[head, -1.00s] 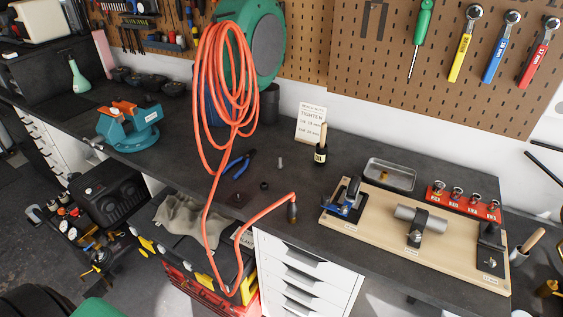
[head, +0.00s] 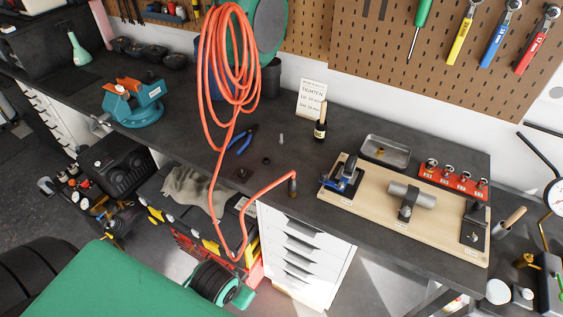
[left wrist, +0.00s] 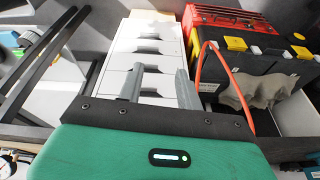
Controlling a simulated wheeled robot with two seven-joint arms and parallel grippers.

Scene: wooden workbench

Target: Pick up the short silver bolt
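A small silver piece (head: 281,139), which looks like the short silver bolt, stands on the dark workbench (head: 330,205) right of the blue-handled pliers (head: 242,139). It is too small to make out in detail. My left gripper (left wrist: 158,88) shows in the left wrist view with its two grey fingers apart and nothing between them. It faces the white drawer cabinet, away from the silver piece. In the head view only a green part of my left arm shows at the lower left; its fingers are out of view. My right gripper is in neither view.
An orange hose (head: 222,130) hangs over the bench front, left of the silver piece. Dark small parts (head: 266,161) lie nearby. A wooden fixture board (head: 375,222), a metal tray (head: 386,152) and a red socket rack (head: 452,181) stand at right.

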